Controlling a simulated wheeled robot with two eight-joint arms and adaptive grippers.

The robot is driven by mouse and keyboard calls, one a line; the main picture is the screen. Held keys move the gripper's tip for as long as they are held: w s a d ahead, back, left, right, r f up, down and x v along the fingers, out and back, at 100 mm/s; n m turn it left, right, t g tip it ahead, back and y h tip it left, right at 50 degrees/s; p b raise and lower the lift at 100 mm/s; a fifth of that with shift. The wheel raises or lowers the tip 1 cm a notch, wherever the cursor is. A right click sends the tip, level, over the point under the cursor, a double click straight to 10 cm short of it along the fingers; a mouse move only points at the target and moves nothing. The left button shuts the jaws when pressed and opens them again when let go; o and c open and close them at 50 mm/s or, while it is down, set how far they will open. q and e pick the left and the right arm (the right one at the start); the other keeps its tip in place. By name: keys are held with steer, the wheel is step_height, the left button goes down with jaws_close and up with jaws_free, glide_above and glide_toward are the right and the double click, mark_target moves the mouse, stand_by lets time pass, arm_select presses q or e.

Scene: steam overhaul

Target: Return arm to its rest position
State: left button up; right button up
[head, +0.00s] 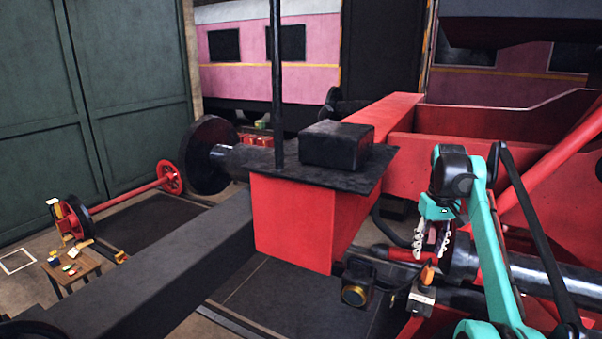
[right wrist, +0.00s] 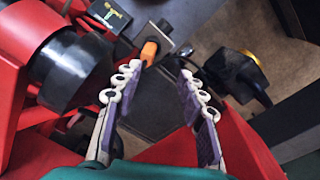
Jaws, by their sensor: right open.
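My right arm (head: 490,235) is teal and black and comes in from the lower right in the head view. My right gripper (head: 432,238) points down beside the red engine frame, close above the dark pipework and a small orange-tipped part (head: 427,275). In the right wrist view the right gripper (right wrist: 157,85) is open, its pale, purple-padded fingers apart. The orange part (right wrist: 149,52) shows ahead, near the left fingertip; I cannot tell whether they touch. Nothing shows held between the fingers. My left gripper is in neither view.
The red engine frame (head: 292,220) and a long dark beam (head: 160,265) fill the middle. A black box (head: 336,144) sits on top. A grey cylinder (head: 535,282) lies close to my right arm. A small wooden table (head: 75,270) stands far left. A pink carriage (head: 268,52) stands behind.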

steer(key=s+a+t, duration=0.3)
steer(key=s+a, duration=0.7)
steer(key=a, duration=0.1)
steer(key=s+a+f+t, duration=0.2)
steer(key=s+a+f, duration=0.2)
steer(key=s+f, duration=0.45)
steer(key=s+a+f+t, duration=0.1)
steer(key=s+a+f, duration=0.4)
steer(key=s+f, duration=0.4)
step_height(320, 180, down, 38)
steer(key=b, duration=3.8)
steer(key=shift+s+t, duration=0.3)
steer(key=shift+s, duration=0.15)
steer(key=shift+d, duration=0.1)
